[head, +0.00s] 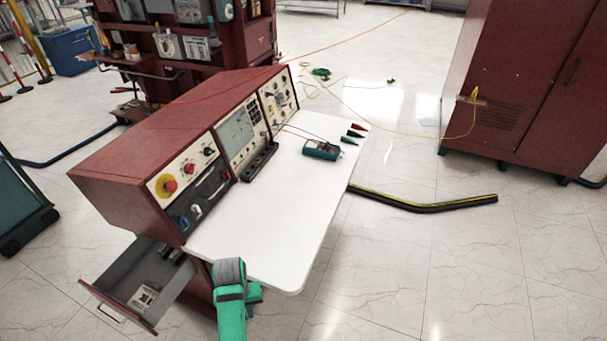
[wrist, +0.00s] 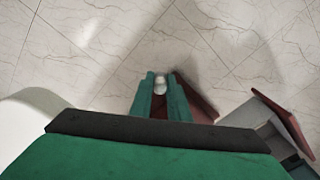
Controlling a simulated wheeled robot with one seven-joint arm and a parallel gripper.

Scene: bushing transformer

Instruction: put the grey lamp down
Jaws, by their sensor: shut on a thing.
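In the wrist view my gripper (wrist: 161,88) has its two green fingers closed on a small pale grey thing, the grey lamp (wrist: 160,82), whose rounded end shows between the fingertips. The rest of the lamp is hidden by the fingers. Floor tiles lie beyond the fingertips. In the head view my green arm with its grey joint is at the near left corner of the white tabletop (head: 290,215). The fingers and the lamp cannot be made out there.
A dark red test console (head: 165,140) stands along the tabletop's left side. An open drawer (head: 125,300) juts out at lower left and also shows in the wrist view (wrist: 270,128). A multimeter (head: 321,150) lies toward the far end. The near tabletop is clear.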

